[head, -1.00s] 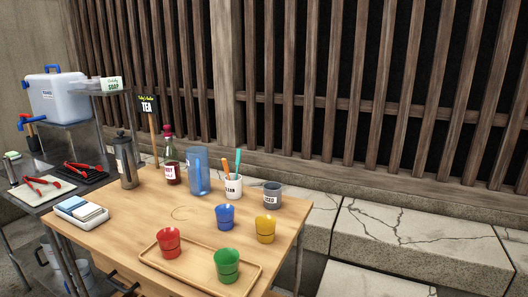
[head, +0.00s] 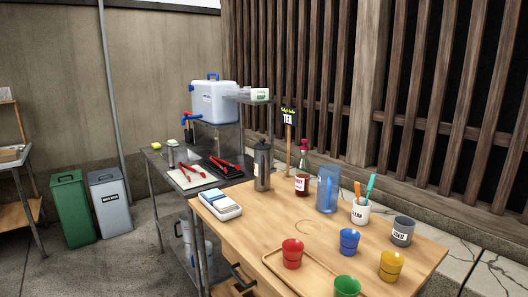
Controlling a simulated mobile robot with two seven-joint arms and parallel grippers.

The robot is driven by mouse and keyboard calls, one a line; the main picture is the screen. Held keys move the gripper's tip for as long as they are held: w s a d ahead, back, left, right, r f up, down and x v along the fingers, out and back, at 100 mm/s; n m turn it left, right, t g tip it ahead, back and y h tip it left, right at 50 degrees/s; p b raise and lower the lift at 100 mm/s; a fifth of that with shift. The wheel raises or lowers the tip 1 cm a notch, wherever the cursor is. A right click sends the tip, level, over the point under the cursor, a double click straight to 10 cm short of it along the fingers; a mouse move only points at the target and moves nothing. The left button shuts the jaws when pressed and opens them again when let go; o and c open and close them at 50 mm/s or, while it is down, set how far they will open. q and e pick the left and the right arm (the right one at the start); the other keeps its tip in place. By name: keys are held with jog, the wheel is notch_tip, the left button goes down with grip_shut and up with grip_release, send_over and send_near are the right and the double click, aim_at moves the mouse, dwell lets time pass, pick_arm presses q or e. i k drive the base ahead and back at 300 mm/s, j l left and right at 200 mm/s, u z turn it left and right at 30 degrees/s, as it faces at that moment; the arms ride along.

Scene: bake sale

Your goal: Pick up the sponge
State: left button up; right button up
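A small yellowish block that looks like the sponge (head: 157,145) lies near the far left corner of the metal side table (head: 152,160). It is small in the picture, so its details are hard to tell. A small grey container (head: 171,156) with a greenish top stands just right of it. Neither of my grippers is in view.
Green (head: 71,208) and grey bins (head: 109,204) stand left; floor there is clear.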

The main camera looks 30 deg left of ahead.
aim_at(155, 146)
jog(key=u, duration=1.8)
jog(key=i+j+u, duration=0.35)
jog(key=i+j, duration=0.15)
jog(key=i, duration=0.25)
jog(key=i+j+u, duration=0.2)
jog(key=i, duration=2.55)
